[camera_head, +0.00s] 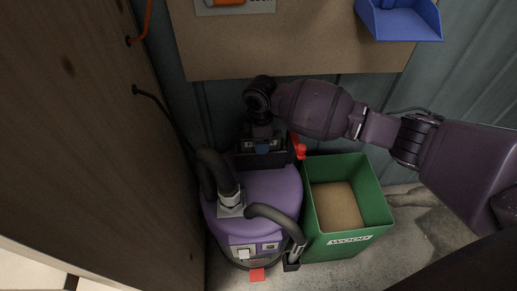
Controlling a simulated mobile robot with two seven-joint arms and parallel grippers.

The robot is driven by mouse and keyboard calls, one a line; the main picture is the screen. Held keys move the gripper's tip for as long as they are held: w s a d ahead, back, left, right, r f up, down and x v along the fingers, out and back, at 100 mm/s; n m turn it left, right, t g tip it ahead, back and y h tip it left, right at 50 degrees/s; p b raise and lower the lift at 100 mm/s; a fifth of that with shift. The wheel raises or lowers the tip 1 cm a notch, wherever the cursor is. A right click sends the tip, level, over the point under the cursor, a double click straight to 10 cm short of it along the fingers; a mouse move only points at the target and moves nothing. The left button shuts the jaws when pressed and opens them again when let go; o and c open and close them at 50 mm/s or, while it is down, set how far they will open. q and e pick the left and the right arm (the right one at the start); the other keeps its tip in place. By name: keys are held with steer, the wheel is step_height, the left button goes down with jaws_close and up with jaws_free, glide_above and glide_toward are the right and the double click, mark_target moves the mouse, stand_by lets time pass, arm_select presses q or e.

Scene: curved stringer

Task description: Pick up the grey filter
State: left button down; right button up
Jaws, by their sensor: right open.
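My right arm comes in from the right, and my right gripper (264,152) points down over the back of a purple vacuum cleaner (270,190). The jaws are open. A dark grey, box-like part (243,161) sits at the back top of the vacuum, just under and around the gripper. It may be the grey filter, but the gripper covers much of it and I cannot tell for sure. I cannot tell whether the fingers touch it. My left gripper is not in view.
A black hose (212,170) loops over the vacuum. A green bin (347,243) marked WOOD stands close on its right. A wooden panel (90,110) rises on the left. A brown board (320,55) and a blue tray (400,23) are at the back.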

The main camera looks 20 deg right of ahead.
steer(key=shift+f, duration=0.1)
steer(key=c, duration=1.1)
